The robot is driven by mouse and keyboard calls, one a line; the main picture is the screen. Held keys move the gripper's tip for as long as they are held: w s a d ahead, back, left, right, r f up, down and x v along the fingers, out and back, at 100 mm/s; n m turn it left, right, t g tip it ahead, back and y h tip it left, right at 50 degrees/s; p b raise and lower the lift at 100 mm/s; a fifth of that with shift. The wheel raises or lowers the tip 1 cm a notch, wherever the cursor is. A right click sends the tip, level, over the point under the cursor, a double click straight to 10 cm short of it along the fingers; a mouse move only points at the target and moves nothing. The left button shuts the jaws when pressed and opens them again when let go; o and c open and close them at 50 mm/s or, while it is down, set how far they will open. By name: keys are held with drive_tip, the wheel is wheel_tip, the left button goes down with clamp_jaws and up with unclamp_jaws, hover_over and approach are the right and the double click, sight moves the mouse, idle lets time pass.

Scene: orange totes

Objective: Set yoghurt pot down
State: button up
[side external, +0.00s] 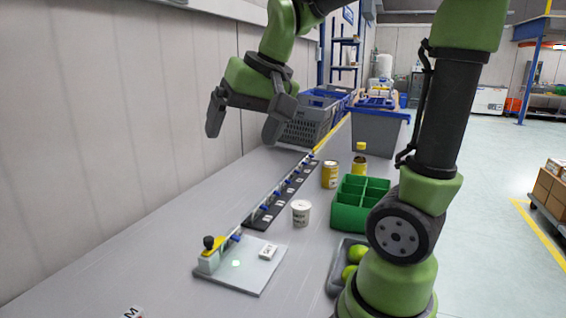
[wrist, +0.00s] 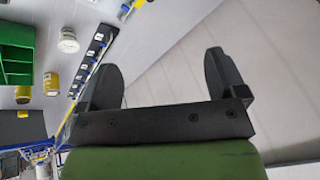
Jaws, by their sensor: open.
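The yoghurt pot is a small white tub (side external: 301,213) with dark print, standing upright on the grey table between the black strip and the green crate. It also shows in the wrist view (wrist: 68,41) at the upper left. My gripper (side external: 243,132) is open and empty, high above the table at the back left, well apart from the pot. Its two spread fingers (wrist: 162,80) also show in the wrist view, with nothing between them.
A green divided crate (side external: 348,217) stands right of the pot, with a yellow can (side external: 330,175) and a yellow-capped jar (side external: 360,164) behind. A black strip (side external: 268,206) with a rail lies left. A white plate (side external: 255,283) and a tray of green fruit (side external: 335,276) are in front.

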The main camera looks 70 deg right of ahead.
drive_tip(key=s+a+f+n+t+y, duration=0.1)
drive_tip(key=s+a+n+t+y, duration=0.1)
drive_tip(key=s+a, duration=0.6)
drive_tip(key=shift+s+f+n, duration=0.4)
drive_tip(key=shift+s+n, duration=0.35)
drive_tip(key=shift+n, duration=0.15)
